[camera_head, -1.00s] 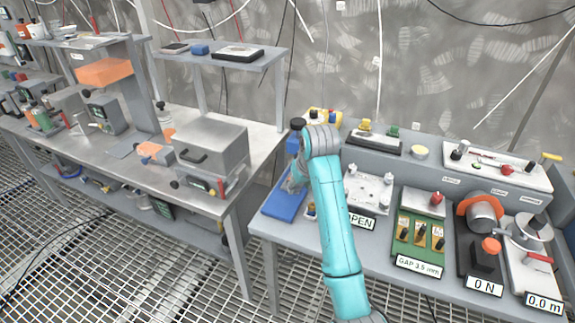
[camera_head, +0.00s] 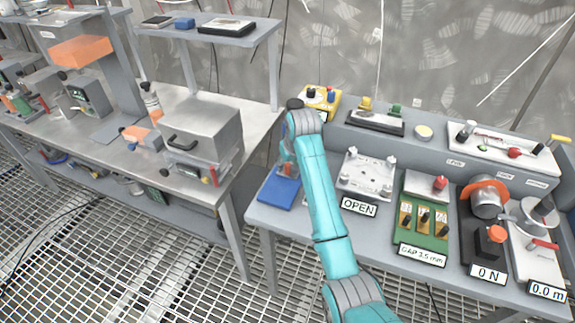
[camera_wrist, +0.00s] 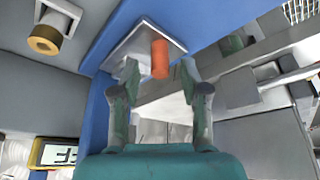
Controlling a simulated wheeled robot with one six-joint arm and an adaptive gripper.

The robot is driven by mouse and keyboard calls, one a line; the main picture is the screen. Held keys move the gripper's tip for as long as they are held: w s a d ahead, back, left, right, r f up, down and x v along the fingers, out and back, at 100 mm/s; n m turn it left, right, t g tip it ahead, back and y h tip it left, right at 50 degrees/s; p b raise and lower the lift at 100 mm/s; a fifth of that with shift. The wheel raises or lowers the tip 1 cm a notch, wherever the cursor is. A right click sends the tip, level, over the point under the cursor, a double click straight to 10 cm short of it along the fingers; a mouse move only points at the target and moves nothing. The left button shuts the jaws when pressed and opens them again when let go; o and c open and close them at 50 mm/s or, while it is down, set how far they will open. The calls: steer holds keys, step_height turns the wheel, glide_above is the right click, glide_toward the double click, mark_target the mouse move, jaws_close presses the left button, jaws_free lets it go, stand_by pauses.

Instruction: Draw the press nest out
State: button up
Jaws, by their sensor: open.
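A short orange handle (camera_wrist: 160,58) stands out from a pale metal plate (camera_wrist: 140,43) set against a blue body (camera_wrist: 99,100) in the wrist view; the plate looks like the press nest, though I cannot be sure. My gripper (camera_wrist: 160,74) is open, with one finger on each side of the handle. I cannot tell whether either finger touches it. In the head view my gripper (camera_head: 289,160) is low over the blue base (camera_head: 279,189) at the bench's left end, and my arm hides the handle and plate.
A metal fixture plate (camera_head: 366,178) with an OPEN sign (camera_head: 359,207) stands just right of my arm. A green gauge board (camera_head: 424,215) is farther right. A yellow box (camera_head: 322,101) stands behind. A gap separates this bench from the steel table (camera_head: 245,140) on the left.

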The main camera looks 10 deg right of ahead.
steer(key=shift+x, duration=0.9)
jaws_close()
